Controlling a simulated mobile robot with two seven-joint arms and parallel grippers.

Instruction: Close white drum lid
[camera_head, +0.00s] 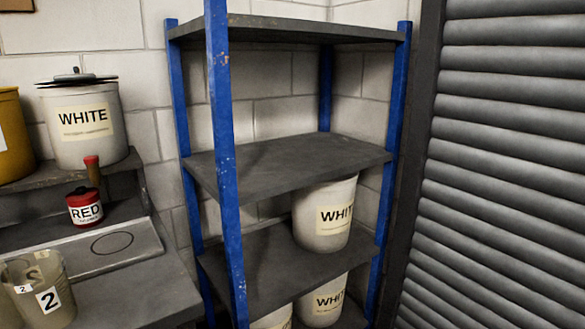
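A white drum (84,125) labelled WHITE stands upright on a raised grey ledge at the left. Its dark lid (77,77) with a knob lies over the top of the drum; whether it is fully seated I cannot tell. More white drums with WHITE labels stand on the shelf rack: one on a lower shelf (324,214) and others at the bottom (322,301), partly hidden by the shelf above. Neither of my grippers shows in the head view.
A blue-posted rack (228,170) with grey shelves stands in the middle. A yellow drum (12,135) is cut off at the left. A red can (84,207), a grey bench (135,300) and a container marked 2 (40,290) are in front. A grey shutter (510,150) fills the right.

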